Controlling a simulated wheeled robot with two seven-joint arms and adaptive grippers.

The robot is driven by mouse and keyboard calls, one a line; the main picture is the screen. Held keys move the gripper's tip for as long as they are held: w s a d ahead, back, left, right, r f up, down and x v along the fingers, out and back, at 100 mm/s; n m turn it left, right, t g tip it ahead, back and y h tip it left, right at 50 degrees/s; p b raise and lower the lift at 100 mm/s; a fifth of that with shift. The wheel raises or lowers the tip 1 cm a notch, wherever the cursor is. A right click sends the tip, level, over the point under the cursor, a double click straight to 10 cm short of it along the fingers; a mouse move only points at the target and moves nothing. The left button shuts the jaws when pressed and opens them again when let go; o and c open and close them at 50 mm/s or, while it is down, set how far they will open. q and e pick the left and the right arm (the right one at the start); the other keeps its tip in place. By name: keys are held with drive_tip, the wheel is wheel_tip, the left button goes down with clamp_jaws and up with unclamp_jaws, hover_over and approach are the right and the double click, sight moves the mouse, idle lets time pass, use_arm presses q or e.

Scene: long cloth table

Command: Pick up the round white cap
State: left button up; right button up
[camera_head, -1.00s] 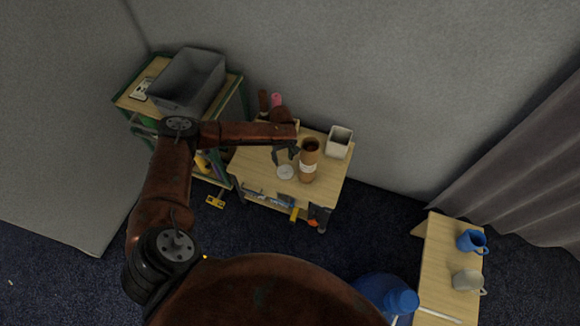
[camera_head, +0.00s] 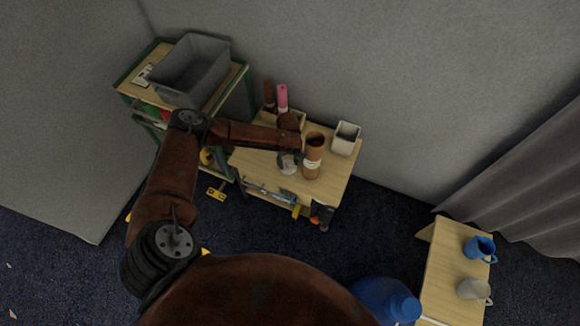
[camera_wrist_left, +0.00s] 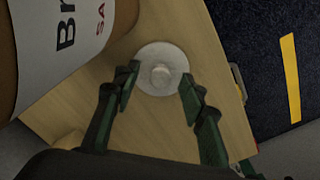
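The round white cap (camera_wrist_left: 160,54) is a flat disc with a small raised knob, lying on the small wooden table (camera_head: 333,182). In the head view the cap (camera_head: 288,170) shows partly under my left gripper (camera_head: 289,158). In the left wrist view my left gripper (camera_wrist_left: 159,80) is open, with one green-padded finger on each side of the cap's near part. I cannot tell whether the fingers touch it. My right gripper is not in view.
A brown cylinder with a white label (camera_head: 313,160) stands close beside the cap. A white square container (camera_head: 345,139) is behind it. A grey bin (camera_head: 190,72) sits on the shelf at left.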

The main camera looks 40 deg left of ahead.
use_arm(q)
drive_tip(key=shift+c, duration=0.4)
drive_tip(key=c, duration=0.9)
drive_tip(key=shift+o, duration=0.2)
